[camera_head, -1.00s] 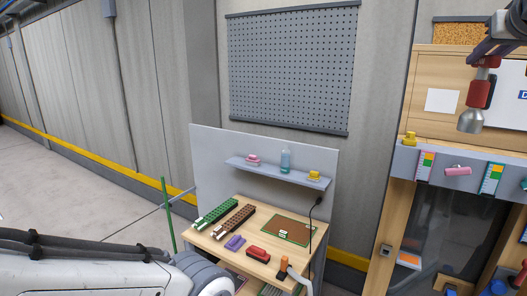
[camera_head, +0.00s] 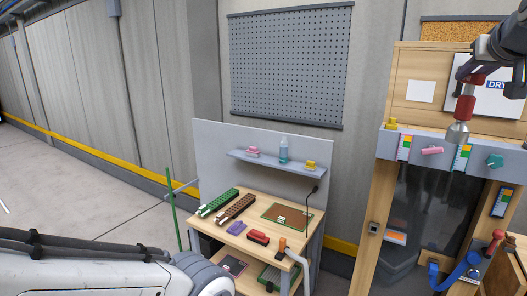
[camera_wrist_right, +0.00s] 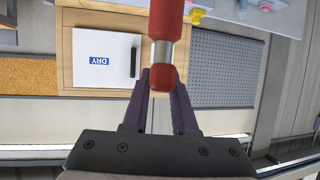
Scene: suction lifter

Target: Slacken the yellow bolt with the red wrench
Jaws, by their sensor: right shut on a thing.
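My right gripper (camera_head: 470,82) is shut on the red wrench (camera_head: 463,108), a red-handled tool with a silver bell-shaped end pointing down. The wrench's silver end is in front of the grey ledge of a wooden cabinet; I cannot tell the gap in depth. In the right wrist view, the dark fingers (camera_wrist_right: 160,85) close on the wrench's red end (camera_wrist_right: 163,76), below a silver band. A yellow piece (camera_head: 392,123), probably the yellow bolt, stands on the ledge's left end, left of the wrench and apart from it. My left gripper is out of view.
The ledge (camera_head: 470,152) also carries a pink piece (camera_head: 432,151) and a teal knob (camera_head: 494,161). A workbench (camera_head: 262,229) with several parts stands to the left, under a shelf holding another yellow piece (camera_head: 310,165). A blue clamp-like item (camera_head: 455,270) is at lower right.

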